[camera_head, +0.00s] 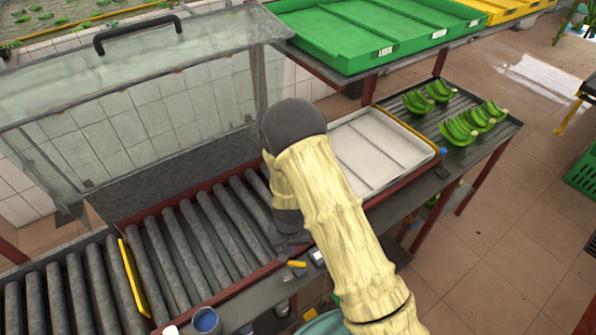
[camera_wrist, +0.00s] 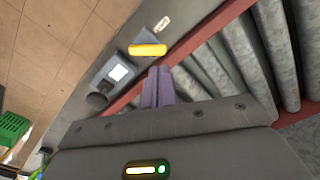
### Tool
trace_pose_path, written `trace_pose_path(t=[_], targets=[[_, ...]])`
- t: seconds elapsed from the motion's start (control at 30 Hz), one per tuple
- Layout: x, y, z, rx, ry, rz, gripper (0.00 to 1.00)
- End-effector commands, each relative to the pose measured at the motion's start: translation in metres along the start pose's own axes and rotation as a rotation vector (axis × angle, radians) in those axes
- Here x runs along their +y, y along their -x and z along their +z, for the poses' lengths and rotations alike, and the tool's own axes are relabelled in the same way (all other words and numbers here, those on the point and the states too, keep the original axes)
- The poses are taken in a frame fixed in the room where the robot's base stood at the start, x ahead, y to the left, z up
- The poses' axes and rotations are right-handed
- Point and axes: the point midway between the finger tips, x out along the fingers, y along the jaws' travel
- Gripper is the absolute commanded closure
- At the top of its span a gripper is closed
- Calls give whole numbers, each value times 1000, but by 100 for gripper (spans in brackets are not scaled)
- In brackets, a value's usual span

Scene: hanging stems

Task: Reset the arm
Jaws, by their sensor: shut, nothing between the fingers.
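My gripper shows in the wrist view (camera_wrist: 158,85) with its two fingers together and nothing between them. It is over the front red rail (camera_wrist: 205,32) of the roller conveyor. In the head view my arm, in a pale ribbed sleeve, crosses the middle and hides part of the gripper and the bench behind it. The roller conveyor (camera_head: 185,245) runs along the left, with a yellow bar (camera_head: 133,278) across it.
A clear hood (camera_head: 120,85) with a black handle stands over the conveyor. A white tray (camera_head: 372,150) and green banana bunches (camera_head: 470,125) lie to the right. Green crates (camera_head: 375,35) are on the shelf above. A small device (camera_wrist: 115,75) and a yellow item (camera_wrist: 147,50) lie beside the rail.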

Motion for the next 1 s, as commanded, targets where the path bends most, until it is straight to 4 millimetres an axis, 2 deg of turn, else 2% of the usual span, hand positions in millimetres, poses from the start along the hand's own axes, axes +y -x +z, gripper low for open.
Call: trace_pose_path(t=[0.17, 0.27, 0.47, 0.67, 0.87, 1.0], targets=[[0, 1, 0, 2, -1, -1, 100], [5, 9, -2, 8, -5, -8, 100], [29, 48, -7, 41, -22, -35, 100], [63, 94, 2, 84, -34, -54, 100], [98, 133, 22, 131, -47, -56, 100], [121, 154, 43, 165, -55, -46, 100]])
